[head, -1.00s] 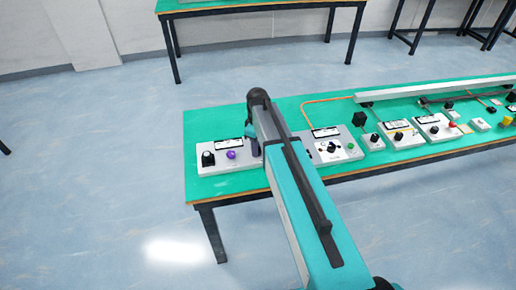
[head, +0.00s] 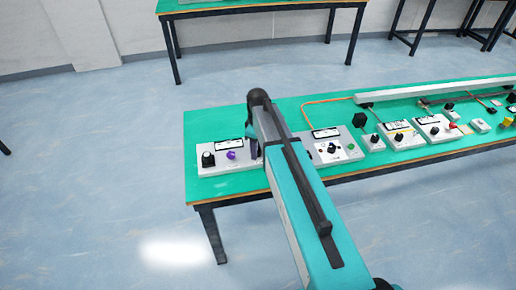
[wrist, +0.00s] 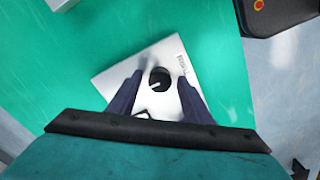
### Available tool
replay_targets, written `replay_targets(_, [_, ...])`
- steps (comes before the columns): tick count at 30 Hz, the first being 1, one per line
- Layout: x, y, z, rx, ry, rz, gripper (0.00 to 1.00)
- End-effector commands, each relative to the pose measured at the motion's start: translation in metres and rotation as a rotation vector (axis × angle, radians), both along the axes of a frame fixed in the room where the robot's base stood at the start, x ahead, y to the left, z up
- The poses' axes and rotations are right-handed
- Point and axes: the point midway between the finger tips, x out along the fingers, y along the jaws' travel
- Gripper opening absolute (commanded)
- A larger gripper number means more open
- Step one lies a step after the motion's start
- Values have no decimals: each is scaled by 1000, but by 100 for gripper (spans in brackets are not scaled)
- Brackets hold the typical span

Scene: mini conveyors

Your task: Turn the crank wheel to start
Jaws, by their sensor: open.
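In the wrist view, a round black knob (wrist: 159,76) with a pale mark sits on a white-grey panel (wrist: 115,78). I cannot tell surely whether it is the crank wheel. My gripper (wrist: 160,84) is open, its two dark fingers on either side of the knob with gaps between. In the head view, my arm hides most of the gripper. A white panel (head: 188,164) at the table's left end bears a black knob (head: 208,159) and a purple knob (head: 231,155).
The green table (head: 330,172) runs to the right, with a grey panel (head: 325,158) and several control boxes near a pale conveyor rail (head: 430,88). A black box with a red button (wrist: 258,5) is at the wrist view's top right. Open floor lies in front.

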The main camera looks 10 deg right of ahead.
Motion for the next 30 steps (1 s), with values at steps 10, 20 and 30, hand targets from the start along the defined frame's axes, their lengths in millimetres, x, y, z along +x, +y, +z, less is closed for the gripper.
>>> replay_targets(10, [0,0,17,0,-1,0,45])
replay_targets(20, [0,0,53,0,-1,0,45])
replay_targets(30, [1,0,93,0,-2,0,45])
